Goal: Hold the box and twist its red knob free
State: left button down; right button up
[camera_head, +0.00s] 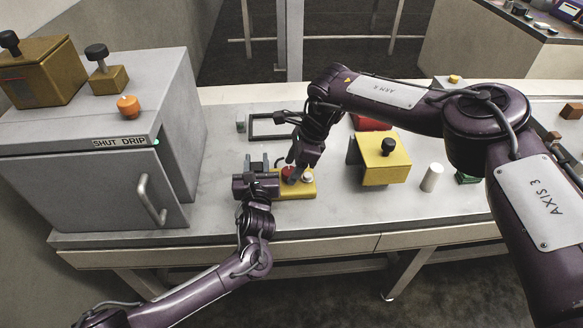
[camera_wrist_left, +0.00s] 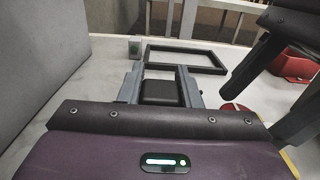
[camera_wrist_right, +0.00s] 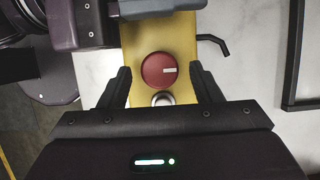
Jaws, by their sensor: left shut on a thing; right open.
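The small yellow box (camera_head: 305,190) lies on the bench, with a round red knob (camera_head: 287,173) and a pale button (camera_head: 307,177) on top. In the right wrist view the knob (camera_wrist_right: 159,70) has a light bar mark. My left gripper (camera_head: 259,164) is at the box's left end. In the left wrist view its fingers (camera_wrist_left: 160,82) are shut on a dark block, apparently part of the box. My right gripper (camera_head: 293,168) is above the box. In its wrist view the fingers (camera_wrist_right: 160,84) are open, one on each side of the knob, with gaps.
A grey cabinet (camera_head: 92,190) stands left of the box. A black frame (camera_head: 262,137) lies behind it. A larger yellow box with a black knob (camera_head: 385,168), a red item (camera_head: 371,123) and a white cylinder (camera_head: 432,178) stand to the right. Bench in front is clear.

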jog(key=shift+a+f, duration=0.2)
jog(key=shift+f, duration=0.35)
jog(key=c, duration=1)
jog(key=m+t, duration=0.1)
jog(key=m, duration=0.3)
jog(key=m+t, duration=0.1)
jog(key=m, duration=0.1)
jog(key=shift+s+m+t+h, duration=0.25)
jog(key=shift+m+t+h, duration=0.05)
jog(key=shift+m+h, duration=0.1)
jog(key=m+h, duration=0.1)
jog(key=m, duration=0.2)
jog(key=m+t, duration=0.1)
jog(key=m, duration=0.1)
jog(key=shift+a+m+h, duration=0.15)
jog(key=shift+m+h, duration=0.25)
jog(key=shift+t, duration=0.3)
